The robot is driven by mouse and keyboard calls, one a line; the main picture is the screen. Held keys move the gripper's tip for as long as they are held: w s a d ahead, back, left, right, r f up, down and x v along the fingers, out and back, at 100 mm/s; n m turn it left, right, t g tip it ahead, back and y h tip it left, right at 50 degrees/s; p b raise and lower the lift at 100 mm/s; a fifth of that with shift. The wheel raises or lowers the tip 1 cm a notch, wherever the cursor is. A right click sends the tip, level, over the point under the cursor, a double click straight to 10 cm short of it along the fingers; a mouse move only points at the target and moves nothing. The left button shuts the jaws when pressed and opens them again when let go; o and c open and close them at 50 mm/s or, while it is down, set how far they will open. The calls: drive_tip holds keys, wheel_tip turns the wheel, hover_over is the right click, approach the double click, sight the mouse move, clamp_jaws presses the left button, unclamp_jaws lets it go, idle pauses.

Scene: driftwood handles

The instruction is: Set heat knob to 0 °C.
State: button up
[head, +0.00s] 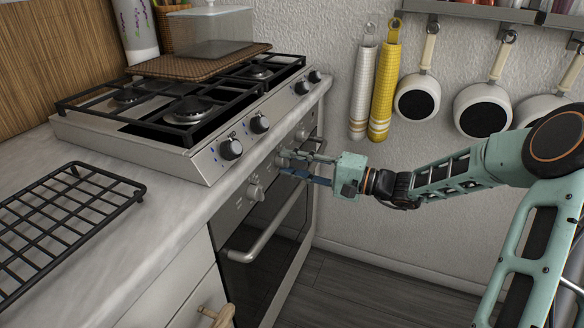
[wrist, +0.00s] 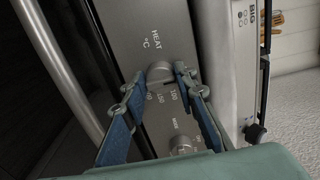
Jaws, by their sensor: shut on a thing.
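The heat knob (wrist: 159,72) is a round metal knob on the oven's steel control panel, beside the printed label HEAT °C, in the wrist view. My gripper (wrist: 162,77) has its two blue-padded fingers on either side of the knob and is shut on it. Printed temperature numbers show between the fingers. I cannot read the knob's setting. In the head view my gripper (head: 281,164) reaches the oven panel from the right, and its fingers partly hide the knob.
The oven handle (head: 262,236) runs below. The stovetop (head: 190,150) with its own knobs is above. A black rack (head: 62,215) lies on the counter. The floor is clear.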

idle(0.5)
drive_tip(key=o, duration=1.2)
drive_tip(key=shift+c, duration=0.2)
drive_tip(key=shift+d, duration=0.15)
drive_tip(key=v, duration=1.1)
drive_tip(key=shift+s+d, duration=0.15)
drive_tip(key=shift+d, duration=0.25)
